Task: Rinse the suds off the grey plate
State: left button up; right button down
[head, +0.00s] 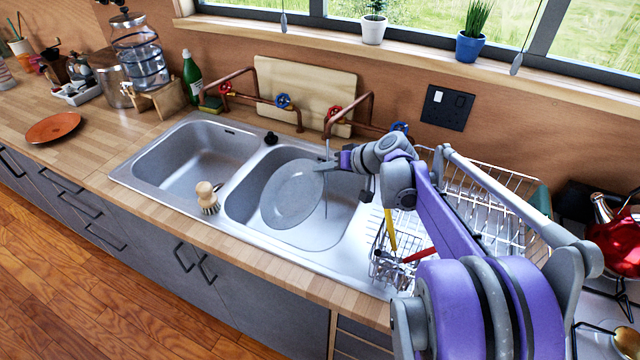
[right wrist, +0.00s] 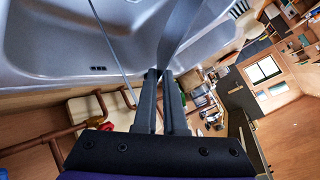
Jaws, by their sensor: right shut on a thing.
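The grey plate (head: 291,196) is held tilted over the right basin (head: 340,222) of the steel sink. My right gripper (head: 323,166) is shut on its upper right rim. In the right wrist view the plate (right wrist: 183,32) shows nearly edge-on between the fingers of my right gripper (right wrist: 163,73). A thin water stream (head: 327,195) falls from the right copper tap (head: 357,124) beside the plate's right edge; I cannot tell whether it touches the plate. No suds can be made out on the visible face. My left gripper is not in view.
The left basin (head: 200,158) is empty. A scrub brush (head: 207,197) stands on the sink's front rim. A wire dish rack (head: 490,205) and a cutlery basket (head: 385,262) are to the right. A green bottle (head: 192,78) and cutting board (head: 305,90) stand behind.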

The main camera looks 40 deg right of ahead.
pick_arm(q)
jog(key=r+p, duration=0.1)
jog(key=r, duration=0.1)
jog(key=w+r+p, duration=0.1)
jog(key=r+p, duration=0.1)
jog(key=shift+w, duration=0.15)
pick_arm(e)
jog(key=a+r, duration=0.2)
jog(key=a, duration=0.1)
jog(key=a+r, duration=0.1)
jog(key=r, duration=0.1)
jog(key=shift+w+a, duration=0.4)
